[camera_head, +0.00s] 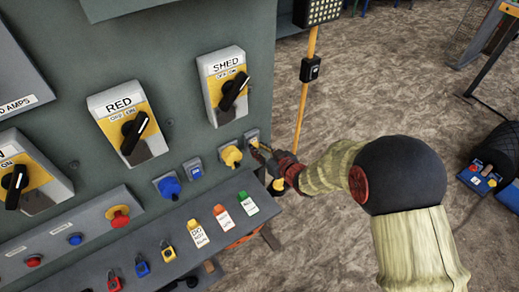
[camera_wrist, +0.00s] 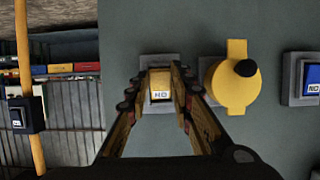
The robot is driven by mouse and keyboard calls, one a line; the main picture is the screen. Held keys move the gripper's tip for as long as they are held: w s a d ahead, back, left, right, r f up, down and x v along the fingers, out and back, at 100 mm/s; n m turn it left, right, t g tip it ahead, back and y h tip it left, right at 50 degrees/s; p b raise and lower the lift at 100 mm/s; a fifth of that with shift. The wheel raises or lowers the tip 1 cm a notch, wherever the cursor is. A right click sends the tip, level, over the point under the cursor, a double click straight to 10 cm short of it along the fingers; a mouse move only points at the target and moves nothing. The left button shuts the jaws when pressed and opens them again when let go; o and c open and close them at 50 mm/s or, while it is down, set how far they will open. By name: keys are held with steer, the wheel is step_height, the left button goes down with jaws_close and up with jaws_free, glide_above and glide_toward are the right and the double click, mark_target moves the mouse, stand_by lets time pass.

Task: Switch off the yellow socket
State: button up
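The yellow socket (camera_head: 231,156) is on the green-grey panel, and it also shows in the wrist view (camera_wrist: 228,85) with a dark knob. Beside it is a small yellow rocker switch (camera_wrist: 160,84) in a grey frame, its label reading ON upside down. In the head view this switch (camera_head: 252,136) sits just right of the socket. My gripper (camera_wrist: 161,72) is open, with its two fingers to either side of the switch in the wrist view. Whether they touch the panel I cannot tell. My gripper (camera_head: 262,150) also shows in the head view, in front of the panel's right edge.
A blue socket (camera_head: 169,187) and blue switch (camera_head: 195,169) are left of the yellow socket. Rotary switches marked RED (camera_head: 131,125) and SHED (camera_head: 226,84) are above. A shelf with tags and padlocks (camera_head: 198,233) lies below. A yellow post (camera_head: 305,95) stands at right.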

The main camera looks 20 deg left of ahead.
jaws_close()
steer(key=f+t+y+b, duration=0.1)
steer(key=t+y+b, duration=0.1)
steer(key=b, duration=0.7)
steer(key=shift+f, duration=0.25)
steer(key=shift+a+y+b, duration=0.1)
steer(key=shift+y+b, duration=0.25)
steer(key=shift+y, duration=0.05)
steer(key=shift+r, duration=0.15)
steer(key=o, duration=0.6)
jaws_free()
